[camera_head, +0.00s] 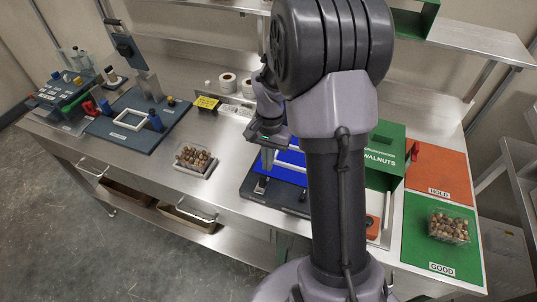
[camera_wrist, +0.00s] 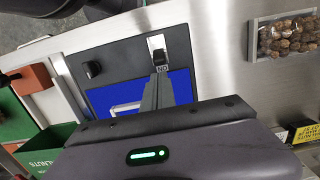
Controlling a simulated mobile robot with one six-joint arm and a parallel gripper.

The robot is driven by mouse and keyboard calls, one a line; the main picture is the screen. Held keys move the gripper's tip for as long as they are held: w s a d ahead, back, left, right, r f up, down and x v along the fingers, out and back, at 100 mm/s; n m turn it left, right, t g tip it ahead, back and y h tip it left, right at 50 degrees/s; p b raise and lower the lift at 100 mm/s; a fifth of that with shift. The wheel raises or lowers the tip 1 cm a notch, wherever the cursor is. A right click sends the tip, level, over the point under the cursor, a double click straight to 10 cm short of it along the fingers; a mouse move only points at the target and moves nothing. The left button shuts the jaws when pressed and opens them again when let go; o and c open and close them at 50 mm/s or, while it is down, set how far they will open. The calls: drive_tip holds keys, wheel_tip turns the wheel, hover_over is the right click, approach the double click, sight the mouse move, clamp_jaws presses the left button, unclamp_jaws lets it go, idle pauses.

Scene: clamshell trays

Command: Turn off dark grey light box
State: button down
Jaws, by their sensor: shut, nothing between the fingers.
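The dark grey light box (camera_head: 245,187) lies on the steel bench below my gripper, and it also shows in the wrist view (camera_wrist: 120,57). Its panel (camera_wrist: 185,88) is bright blue, with a pale handle-like bar (camera_wrist: 125,107) at the panel. A small dark switch on a pale plate (camera_wrist: 157,42) sits on the grey border, above a partly readable label. A round black knob (camera_wrist: 92,68) is on the same border. My gripper (camera_wrist: 161,72) is shut and empty, its tips at or just over the switch's lower edge. I cannot tell if they touch.
A clear tray of walnuts (camera_head: 195,160) stands left of the box. A green WALNUTS bin (camera_head: 385,155) is to the right, beside the orange HOLD mat (camera_head: 440,170) and green GOOD mat (camera_head: 415,225), which bears another walnut tray (camera_head: 448,228). A yellow sign (camera_head: 207,103) stands behind.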

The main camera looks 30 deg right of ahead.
sight(264, 178)
drive_tip(key=shift+a+f, duration=0.1)
drive_tip(key=shift+f, duration=1)
drive_tip(key=shift+s+a+b, duration=0.1)
drive_tip(key=shift+b, duration=0.45)
drive_tip(key=shift+s+a+r+t+h+b, duration=0.2)
drive_tip(key=shift+t+h+b, duration=0.3)
drive_tip(key=shift+h+b, duration=0.25)
drive_tip(key=shift+s+a+t+h+b, duration=0.2)
drive_tip(key=shift+a+t+h+b, duration=0.25)
drive_tip(key=shift+b, duration=0.6)
drive_tip(key=shift+s+a+r+b, duration=0.45)
drive_tip(key=shift+s+a+b, duration=0.2)
drive_tip(key=shift+b, duration=0.1)
drive_tip(key=shift+r, duration=0.1)
drive_tip(key=shift+r+p, duration=0.7)
drive_tip(key=shift+r, duration=0.05)
